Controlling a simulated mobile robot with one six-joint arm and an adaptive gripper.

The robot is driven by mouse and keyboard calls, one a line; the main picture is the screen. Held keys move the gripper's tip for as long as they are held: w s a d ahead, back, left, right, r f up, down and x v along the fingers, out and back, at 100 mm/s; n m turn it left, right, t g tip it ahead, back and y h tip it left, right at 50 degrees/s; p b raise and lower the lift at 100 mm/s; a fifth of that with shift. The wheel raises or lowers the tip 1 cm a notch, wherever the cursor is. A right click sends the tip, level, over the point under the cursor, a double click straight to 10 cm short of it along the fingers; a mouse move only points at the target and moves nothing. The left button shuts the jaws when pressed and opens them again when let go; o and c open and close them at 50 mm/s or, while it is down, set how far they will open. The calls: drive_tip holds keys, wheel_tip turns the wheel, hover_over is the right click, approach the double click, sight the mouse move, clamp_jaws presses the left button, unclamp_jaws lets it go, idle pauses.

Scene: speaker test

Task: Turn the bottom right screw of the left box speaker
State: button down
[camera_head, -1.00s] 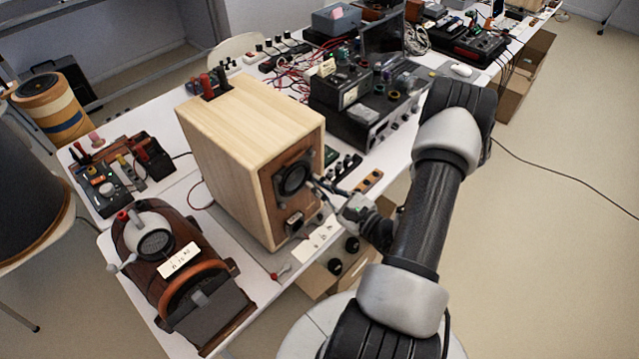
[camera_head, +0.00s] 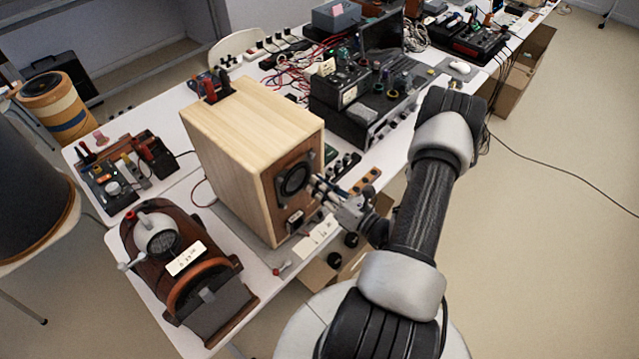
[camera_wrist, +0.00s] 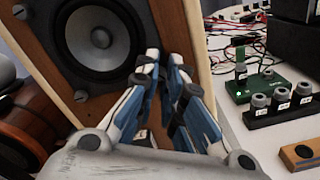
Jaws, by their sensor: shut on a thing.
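The box speaker (camera_head: 240,140) is a pale wooden cabinet with a brown front and a dark round cone (camera_head: 294,179), standing on the white bench. In the wrist view its cone (camera_wrist: 102,38) fills the upper left, with one knob-like screw at the upper left (camera_wrist: 20,12) and another at the lower left (camera_wrist: 80,96). My gripper (camera_head: 316,186) is at the right side of the cone. In the wrist view the gripper's blue-and-white fingers (camera_wrist: 165,64) are closed together against the front; they cover the bottom right screw, which is hidden between the tips.
A brown wooden apparatus (camera_head: 178,262) stands at the front left of the bench. Right of the speaker are a green board (camera_wrist: 262,84), a black block with knobs (camera_wrist: 285,108) and a wooden strip (camera_wrist: 300,152). Black instruments and wires stand behind; open floor lies right.

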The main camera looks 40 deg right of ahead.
drive_tip(key=m+p, duration=0.1)
drive_tip(key=m, duration=0.4)
drive_tip(key=shift+a+f, duration=0.15)
drive_tip(key=shift+m, duration=0.3)
idle(0.3)
drive_tip(key=c, duration=1.7)
unclamp_jaws()
drive_tip(key=shift+o, duration=0.2)
drive_tip(key=s+d, duration=0.1)
drive_tip(key=s, duration=1.1)
